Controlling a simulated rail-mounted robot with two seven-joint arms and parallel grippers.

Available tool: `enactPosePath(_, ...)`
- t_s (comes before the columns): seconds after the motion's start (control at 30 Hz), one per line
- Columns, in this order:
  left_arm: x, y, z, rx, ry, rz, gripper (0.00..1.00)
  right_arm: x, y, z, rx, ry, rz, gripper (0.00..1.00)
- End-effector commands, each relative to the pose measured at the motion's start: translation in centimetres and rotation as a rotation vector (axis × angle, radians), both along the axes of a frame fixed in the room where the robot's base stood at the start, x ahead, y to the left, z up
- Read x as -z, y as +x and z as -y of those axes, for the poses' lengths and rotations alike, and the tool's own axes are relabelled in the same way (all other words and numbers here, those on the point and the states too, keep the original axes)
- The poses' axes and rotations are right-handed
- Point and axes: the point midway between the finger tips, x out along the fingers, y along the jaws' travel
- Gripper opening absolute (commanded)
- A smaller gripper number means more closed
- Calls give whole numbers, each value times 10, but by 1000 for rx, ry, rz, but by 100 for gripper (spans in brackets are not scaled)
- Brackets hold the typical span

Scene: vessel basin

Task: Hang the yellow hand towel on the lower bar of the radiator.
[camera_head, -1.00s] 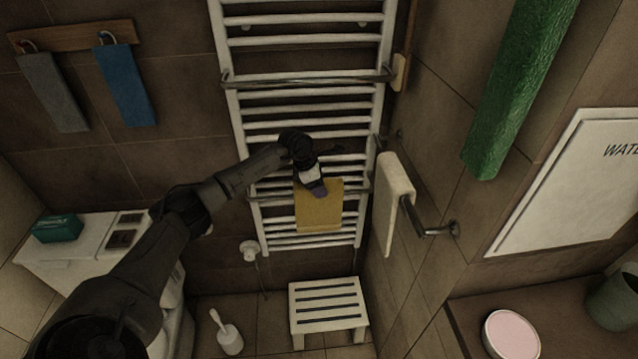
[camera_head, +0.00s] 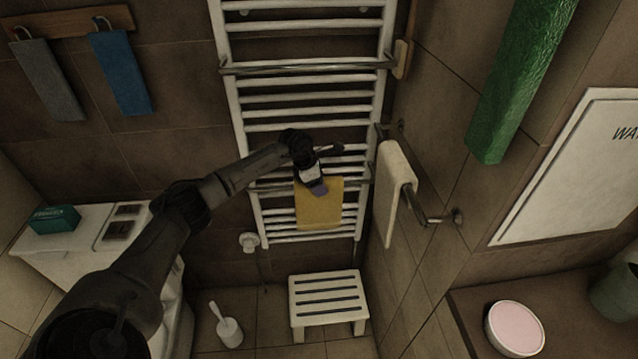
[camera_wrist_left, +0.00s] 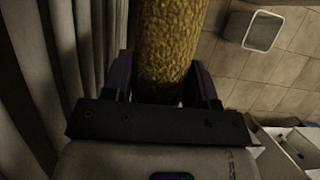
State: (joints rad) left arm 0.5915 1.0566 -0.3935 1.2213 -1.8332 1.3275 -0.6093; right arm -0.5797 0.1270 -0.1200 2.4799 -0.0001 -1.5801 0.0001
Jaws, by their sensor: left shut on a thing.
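The yellow hand towel (camera_head: 319,212) hangs in front of the lower part of the white radiator (camera_head: 238,104), at the height of its lower chrome bar (camera_head: 271,187). My left gripper (camera_head: 318,188) is shut on the towel's top edge. In the left wrist view the towel (camera_wrist_left: 168,45) sits between the two fingers (camera_wrist_left: 166,88), with the radiator's tubes along the left. The towel and gripper hide the middle of the lower bar, so I cannot tell whether the towel lies over it or in front of it. My right gripper is not in view.
An upper chrome bar (camera_head: 300,69) crosses the radiator. A cream towel (camera_head: 392,185) hangs on a wall rail close right. A white slatted stool (camera_head: 327,293) and a toilet brush (camera_head: 228,330) stand below. Grey (camera_head: 50,85) and blue (camera_head: 122,75) towels hang at the left.

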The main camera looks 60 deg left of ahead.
Motion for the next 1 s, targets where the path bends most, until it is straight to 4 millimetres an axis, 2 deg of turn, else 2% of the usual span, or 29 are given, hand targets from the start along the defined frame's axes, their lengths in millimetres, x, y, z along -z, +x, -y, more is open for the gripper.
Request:
enactPosePath(0.03, 0, 0, 0, 0, 0, 1, 14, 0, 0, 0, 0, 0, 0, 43)
enactPosePath(0.07, 0, 0, 0, 0, 0, 1, 55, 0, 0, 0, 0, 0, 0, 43)
enactPosePath(0.33, 0, 0, 0, 0, 0, 0, 81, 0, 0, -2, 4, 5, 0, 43)
enactPosePath(0.67, -4, -1, -1, 0, 1, 0, 83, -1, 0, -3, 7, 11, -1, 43)
enactPosePath(0.77, -14, -5, -4, -1, 3, 0, 83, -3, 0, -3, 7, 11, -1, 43)
enactPosePath(1.0, -57, -21, -12, 0, 4, 1, 83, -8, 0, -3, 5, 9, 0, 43)
